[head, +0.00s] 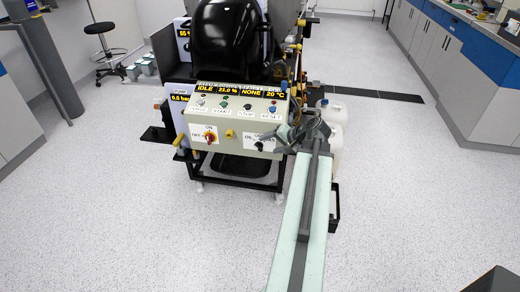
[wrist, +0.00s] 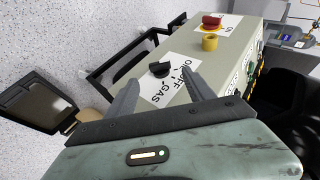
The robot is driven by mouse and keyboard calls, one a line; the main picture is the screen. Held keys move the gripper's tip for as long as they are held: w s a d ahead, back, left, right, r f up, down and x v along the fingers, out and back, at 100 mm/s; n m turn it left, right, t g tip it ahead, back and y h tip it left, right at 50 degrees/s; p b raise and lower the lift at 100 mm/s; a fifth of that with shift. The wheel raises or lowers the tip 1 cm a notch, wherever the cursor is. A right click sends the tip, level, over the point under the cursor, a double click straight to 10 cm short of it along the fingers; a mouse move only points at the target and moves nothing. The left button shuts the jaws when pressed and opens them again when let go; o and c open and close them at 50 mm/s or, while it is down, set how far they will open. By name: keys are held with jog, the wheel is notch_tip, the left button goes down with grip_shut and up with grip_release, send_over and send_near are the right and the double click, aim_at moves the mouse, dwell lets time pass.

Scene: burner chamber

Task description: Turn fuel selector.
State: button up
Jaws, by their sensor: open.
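The fuel selector is a black knob (wrist: 160,69) on a white label that reads OFF and GAS in the wrist view, with another word partly legible. In the head view the selector knob (head: 260,145) is at the lower right of the panel front, just left of my gripper (head: 285,139). In the wrist view my gripper (wrist: 161,82) is open, with one finger on either side of the line to the knob. The knob shows between and just beyond the fingertips, and I see no contact. The exact gap is hard to judge.
The control panel (head: 232,113) carries a row of buttons, a red and yellow main switch (head: 209,137) and a yellow knob (wrist: 210,43). A display (head: 240,87) reads IDLE. White canisters (head: 332,120) stand right of the rig. The floor (head: 420,190) at right is clear.

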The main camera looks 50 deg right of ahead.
aim_at(261, 149)
jog(key=b+x, duration=0.4)
jog(key=x, duration=0.3)
jog(key=shift+f+b, duration=0.2)
jog(key=shift+b, duration=0.1)
jog(key=shift+w, duration=0.25)
grip_shut()
jog(key=f+t+b, duration=0.1)
jog(key=t+b, duration=0.1)
jog(key=b, duration=0.2)
jog(key=shift+s+f+y, duration=0.1)
jog(key=shift+s+y, duration=0.05)
jog(key=shift+y, duration=0.25)
jog(key=m+t+y+b, duration=0.1)
jog(key=t+b, duration=0.1)
jog(key=b, duration=0.3)
jog(key=shift+d+f, duration=0.1)
jog(key=shift+f, duration=0.1)
jog(key=t+b, duration=0.2)
jog(key=b, duration=0.2)
jog(key=shift+m+y, duration=0.3)
jog(key=shift+m, duration=0.1)
jog(key=t+b, duration=0.1)
jog(key=b, duration=0.2)
jog(key=shift+r+m+t, duration=0.15)
jog(key=shift+m+t, duration=0.15)
jog(key=shift+t, duration=0.1)
jog(key=shift+b, duration=0.3)
jog(key=shift+r, duration=0.1)
